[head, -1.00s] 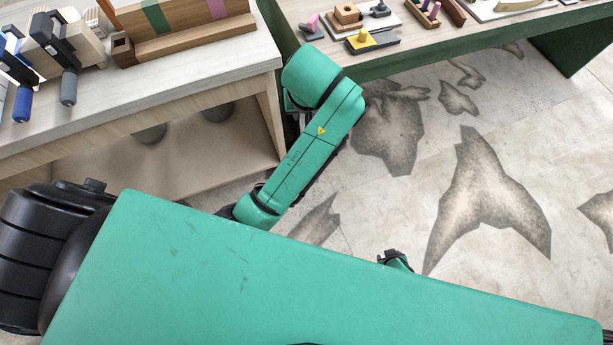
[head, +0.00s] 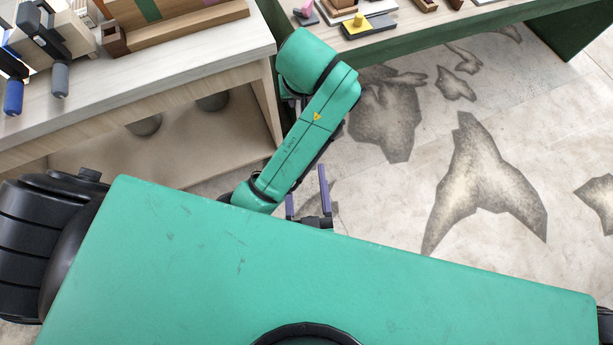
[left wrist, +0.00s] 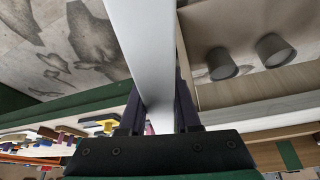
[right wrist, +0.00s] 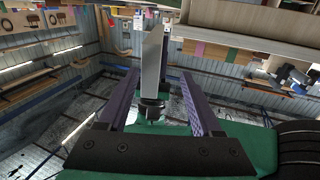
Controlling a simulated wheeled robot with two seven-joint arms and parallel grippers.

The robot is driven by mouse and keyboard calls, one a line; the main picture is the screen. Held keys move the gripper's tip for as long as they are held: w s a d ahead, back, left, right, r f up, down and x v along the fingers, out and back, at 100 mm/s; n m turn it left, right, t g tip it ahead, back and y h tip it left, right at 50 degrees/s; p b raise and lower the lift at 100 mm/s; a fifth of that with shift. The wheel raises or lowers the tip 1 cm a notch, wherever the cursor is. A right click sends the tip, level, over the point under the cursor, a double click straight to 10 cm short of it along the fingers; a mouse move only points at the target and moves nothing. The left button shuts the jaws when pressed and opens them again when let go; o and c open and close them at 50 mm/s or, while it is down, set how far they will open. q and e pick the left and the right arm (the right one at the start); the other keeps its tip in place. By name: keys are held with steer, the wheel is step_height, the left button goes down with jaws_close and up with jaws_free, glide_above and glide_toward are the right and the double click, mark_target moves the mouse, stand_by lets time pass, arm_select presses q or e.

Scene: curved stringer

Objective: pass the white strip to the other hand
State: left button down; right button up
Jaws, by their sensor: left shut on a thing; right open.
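The white strip (left wrist: 142,45) is a long, flat, pale piece. In the left wrist view it runs between the dark purple fingers of my left gripper (left wrist: 158,92), which is shut on it, and extends out of the top of the frame. In the right wrist view the strip (right wrist: 152,62) stands upright, lined up with the gap of my right gripper (right wrist: 158,78), whose fingers are spread. The head view shows the right gripper (head: 307,192) open; the strip and left gripper are hidden there.
A pale wooden workbench (head: 200,65) with clamps and blocks stands at the left. A green-sided table (head: 440,35) with small wooden pieces is at the top. Open floor (head: 390,200) lies between and to the right. My own green body covers the lower head view.

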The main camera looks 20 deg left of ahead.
arm_select(q)
steer(key=shift+w, duration=0.1)
arm_select(e)
steer(key=x, duration=1)
steer(key=shift+w+a+f, duration=0.1)
steer(key=shift+w, duration=0.05)
jaws_close()
arm_select(q)
steer(key=c, duration=0.5)
jaws_free()
steer(key=shift+d, duration=0.1)
